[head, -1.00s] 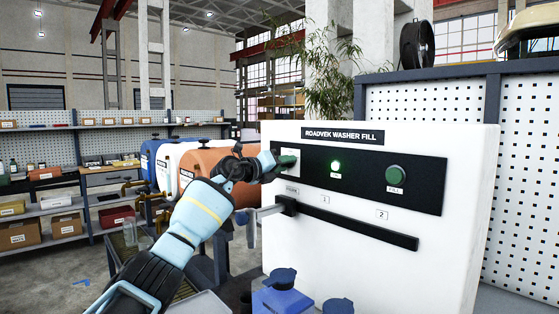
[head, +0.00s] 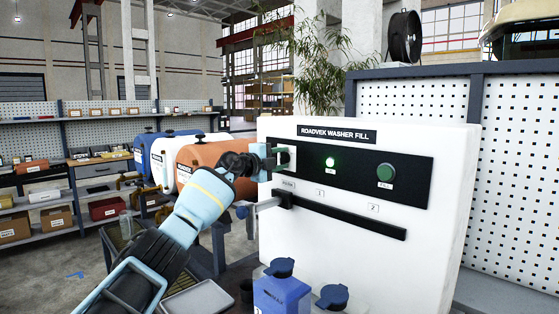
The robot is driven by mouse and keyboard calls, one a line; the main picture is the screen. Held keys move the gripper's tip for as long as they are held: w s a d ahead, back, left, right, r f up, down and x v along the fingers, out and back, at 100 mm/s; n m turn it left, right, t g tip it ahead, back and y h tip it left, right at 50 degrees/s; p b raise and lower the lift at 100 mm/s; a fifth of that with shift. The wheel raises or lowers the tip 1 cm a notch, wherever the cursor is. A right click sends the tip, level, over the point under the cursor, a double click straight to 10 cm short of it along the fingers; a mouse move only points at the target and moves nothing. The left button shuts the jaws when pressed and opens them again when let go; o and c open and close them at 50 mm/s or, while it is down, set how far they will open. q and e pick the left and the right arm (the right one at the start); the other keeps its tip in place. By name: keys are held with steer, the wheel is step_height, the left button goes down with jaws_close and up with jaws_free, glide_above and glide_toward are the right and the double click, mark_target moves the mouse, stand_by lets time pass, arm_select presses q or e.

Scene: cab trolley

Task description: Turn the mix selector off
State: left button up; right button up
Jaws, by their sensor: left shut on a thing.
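A white machine marked "ROADVEK WASHER FILL" (head: 345,255) stands right of centre with a black control panel (head: 410,195). At the panel's left end is a small dark green knob, the mix selector (head: 284,157), on a pale plate. My left gripper (head: 277,157) reaches it from the left and is shut on it. The fingers partly cover the knob, so its exact angle is hard to tell. A green lamp (head: 330,163) glows in the panel's middle. A round green button (head: 386,173) sits at its right. My right gripper is out of view.
Below the panel, a lever (head: 268,204) sticks out left from a black slotted strip (head: 350,222). Blue-capped containers (head: 282,293) stand in front of the machine. An orange tank (head: 200,160), a white one and a blue one lie behind my left arm.

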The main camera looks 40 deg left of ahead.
arm_select(q)
steer(key=n, duration=0.5)
steer(key=shift+r+n, duration=0.15)
steer(key=shift+n, duration=0.25)
steer(key=n, duration=0.5)
steer(key=shift+a+n, duration=0.2)
steer(key=shift+n, duration=0.1)
steer(key=o, duration=1)
steer(key=s, duration=0.7)
steer(key=shift+s+a, duration=0.3)
steer(key=shift+s, duration=0.05)
